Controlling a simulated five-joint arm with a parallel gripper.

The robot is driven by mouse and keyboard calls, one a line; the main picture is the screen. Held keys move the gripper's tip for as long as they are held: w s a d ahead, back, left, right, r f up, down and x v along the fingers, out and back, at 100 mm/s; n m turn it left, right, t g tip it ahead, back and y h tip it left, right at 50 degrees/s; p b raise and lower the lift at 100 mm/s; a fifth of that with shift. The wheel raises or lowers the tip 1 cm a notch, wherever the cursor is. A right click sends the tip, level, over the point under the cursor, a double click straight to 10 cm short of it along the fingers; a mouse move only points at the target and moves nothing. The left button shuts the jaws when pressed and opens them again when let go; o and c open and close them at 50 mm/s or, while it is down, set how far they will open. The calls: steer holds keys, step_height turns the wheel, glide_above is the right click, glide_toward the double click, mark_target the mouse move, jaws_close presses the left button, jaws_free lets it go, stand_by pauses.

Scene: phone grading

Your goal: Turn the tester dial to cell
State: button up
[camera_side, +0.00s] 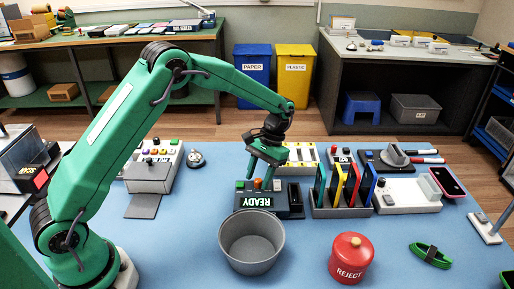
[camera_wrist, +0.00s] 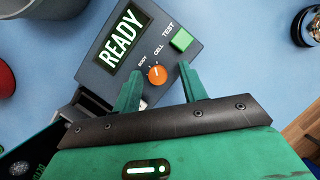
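The tester (camera_wrist: 128,55) is a dark grey box in the wrist view, with a lit READY display (camera_wrist: 122,38) and a green TEST button (camera_wrist: 182,40). Its orange dial (camera_wrist: 157,75) sits below the labels BODY and CELL; I cannot tell for sure which label its small pale mark points to. My gripper (camera_side: 260,181) is open, fingers down over the tester. In the wrist view its two green fingertips (camera_wrist: 160,72) show on either side of the dial, with gaps between. Whether they are level with the dial is unclear. In the side view the dial (camera_side: 258,184) shows between the fingers.
A grey bin (camera_side: 252,262) stands just in front of the tester. A red REJECT canister (camera_side: 351,258) is at front right. A rack of coloured phones (camera_side: 340,211) stands close to the tester's right. The blue mat to the left is mostly clear.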

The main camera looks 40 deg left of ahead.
steer(key=v, duration=0.7)
steer(key=shift+r, duration=0.35)
steer(key=shift+w+r, duration=0.1)
stand_by(0.4)
steer(key=s+a+r+t, duration=0.2)
steer(key=s+r+t, duration=0.3)
steer(key=s+r, duration=0.7)
steer(key=s+a+r+m+t, duration=0.1)
steer(key=s+t, duration=0.4)
steer(key=s, duration=1)
steer(key=shift+s+a, duration=0.25)
steer(key=shift+s, duration=0.05)
